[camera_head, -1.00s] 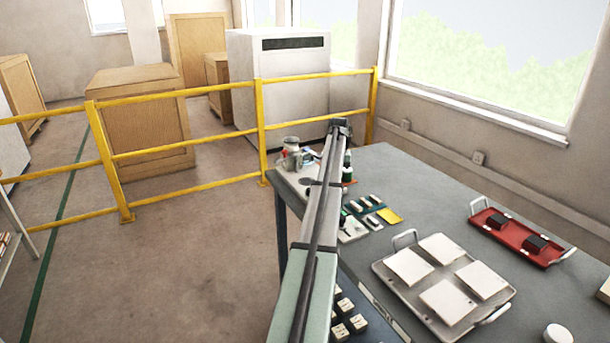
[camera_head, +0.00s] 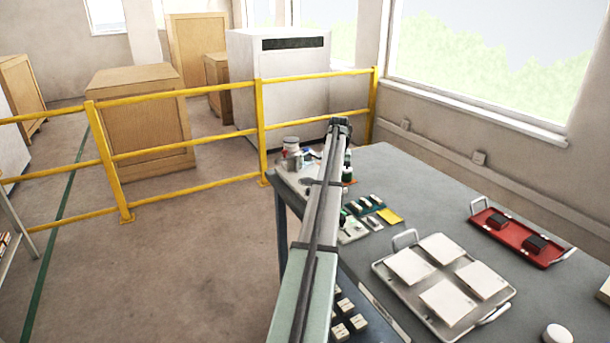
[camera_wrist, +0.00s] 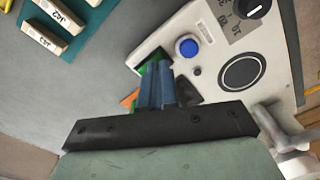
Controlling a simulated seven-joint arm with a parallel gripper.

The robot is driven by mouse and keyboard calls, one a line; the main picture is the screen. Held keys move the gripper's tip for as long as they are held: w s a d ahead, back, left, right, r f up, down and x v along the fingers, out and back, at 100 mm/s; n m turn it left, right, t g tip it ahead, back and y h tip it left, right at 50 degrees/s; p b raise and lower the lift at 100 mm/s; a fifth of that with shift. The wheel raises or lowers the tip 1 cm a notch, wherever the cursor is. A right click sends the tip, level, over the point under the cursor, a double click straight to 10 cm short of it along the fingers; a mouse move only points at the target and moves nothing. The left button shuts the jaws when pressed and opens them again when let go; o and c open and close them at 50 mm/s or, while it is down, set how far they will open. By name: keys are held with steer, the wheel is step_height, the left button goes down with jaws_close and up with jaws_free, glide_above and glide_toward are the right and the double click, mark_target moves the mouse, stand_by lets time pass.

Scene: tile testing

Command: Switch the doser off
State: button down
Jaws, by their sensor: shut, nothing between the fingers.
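The doser's light panel (camera_wrist: 208,52) fills the right half of the wrist view. It carries a blue button (camera_wrist: 187,47), a black knob (camera_wrist: 250,8) with markings around it, and a round black fitting (camera_wrist: 241,72). A dark recess with a green part (camera_wrist: 150,66) shows at its left edge, partly behind my fingers. My gripper (camera_wrist: 158,72) is shut and empty, its fingertips over this green part. I cannot tell whether they touch it. In the head view my arm covers the gripper.
A teal mat with labelled tiles (camera_wrist: 45,38) lies left of the panel. A metal tray with pale tiles (camera_head: 398,289) and a red tray (camera_head: 518,247) stand on the grey bench. A jar (camera_head: 291,145) stands at its far corner, near the yellow railing (camera_head: 210,133).

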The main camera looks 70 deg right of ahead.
steer(key=shift+r, duration=2.95)
steer(key=shift+w, duration=0.1)
